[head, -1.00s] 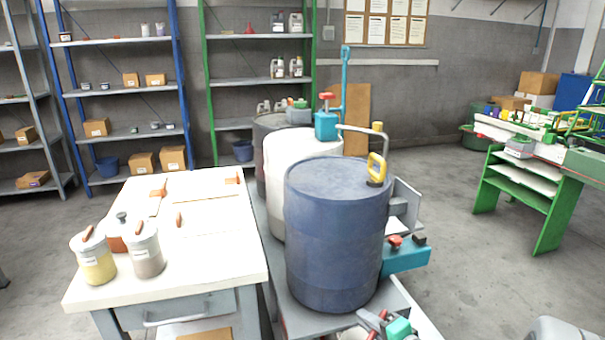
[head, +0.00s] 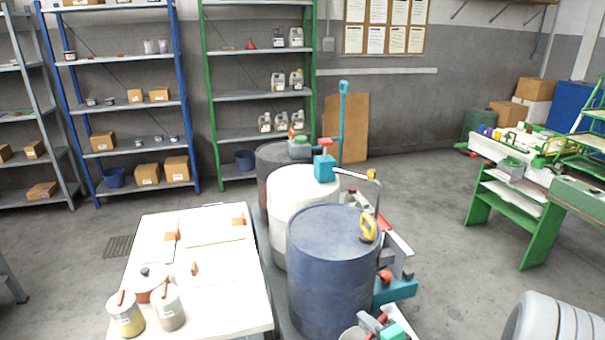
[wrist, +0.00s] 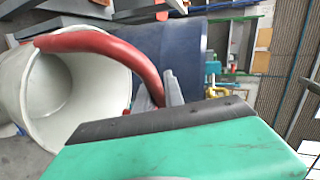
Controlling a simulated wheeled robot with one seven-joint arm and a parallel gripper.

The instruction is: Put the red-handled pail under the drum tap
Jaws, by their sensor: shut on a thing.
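The white pail (wrist: 75,95) with its red handle (wrist: 140,55) fills the left of the wrist view, its open mouth showing. My gripper (wrist: 168,92) is shut on the red handle. In the head view my gripper (head: 378,326) is at the bottom edge, and only a bit of the pail's rim (head: 352,333) shows beside it. The blue drum (head: 328,275) stands just beyond the gripper. A red knob (head: 385,276) by a teal part (head: 398,290) is at the drum's right side; I cannot tell whether it is the tap. The pail's base is cut off.
A white drum (head: 295,215) and a dark drum (head: 275,160) stand behind. A yellow-handled fitting (head: 369,227) is on the blue drum. A white table (head: 225,285) with containers is on the left. Open floor (head: 440,240) lies to the right, before a green bench (head: 490,215).

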